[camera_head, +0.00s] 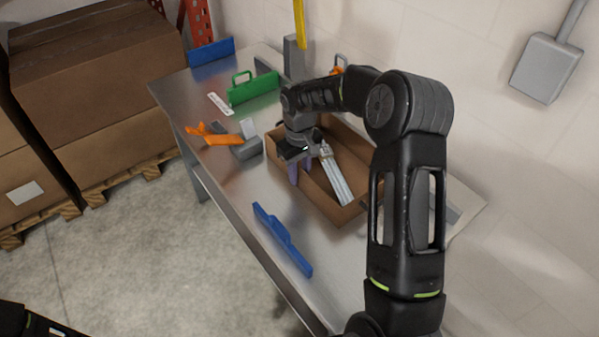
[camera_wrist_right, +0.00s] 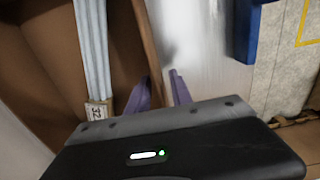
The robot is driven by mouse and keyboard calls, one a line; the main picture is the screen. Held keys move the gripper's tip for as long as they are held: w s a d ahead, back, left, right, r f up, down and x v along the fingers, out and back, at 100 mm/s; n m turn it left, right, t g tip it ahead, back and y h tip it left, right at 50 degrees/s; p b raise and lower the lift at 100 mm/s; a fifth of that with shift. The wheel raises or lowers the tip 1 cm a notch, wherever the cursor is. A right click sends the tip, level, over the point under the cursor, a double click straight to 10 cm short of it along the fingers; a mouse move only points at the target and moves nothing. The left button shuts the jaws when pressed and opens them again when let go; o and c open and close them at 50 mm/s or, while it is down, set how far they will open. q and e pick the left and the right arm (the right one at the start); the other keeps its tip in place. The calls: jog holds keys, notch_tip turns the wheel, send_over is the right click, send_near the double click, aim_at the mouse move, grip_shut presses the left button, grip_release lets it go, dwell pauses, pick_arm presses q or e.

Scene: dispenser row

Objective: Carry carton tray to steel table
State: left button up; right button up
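The carton tray (camera_head: 345,215) is an open brown box on the steel table (camera_head: 240,185). A bundle of pale metal strips (camera_head: 336,175) with a tag lies in it. In the right wrist view the tray's wall (camera_wrist_right: 146,45) runs down between the purple fingers of my right gripper (camera_wrist_right: 160,90), one finger on the inner side and one on the outer. In the head view this gripper (camera_head: 300,172) is at the tray's left wall. I cannot tell whether the fingers press on the wall. Only a dark part of my left arm shows at the lower left; its gripper is not visible.
An orange clamp-like tool (camera_head: 212,134), a grey block (camera_head: 246,147) and a green holder (camera_head: 254,88) lie left of the tray. A blue bar (camera_head: 282,240) lies near the front edge. Cartons on pallets (camera_head: 95,90) stand at the left; bare floor (camera_head: 150,250) lies between.

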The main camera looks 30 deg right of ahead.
notch_tip(320, 180, up, 12)
jog(key=b, duration=0.1)
jog(key=shift+r, duration=0.2)
dwell(0.4)
dwell(0.8)
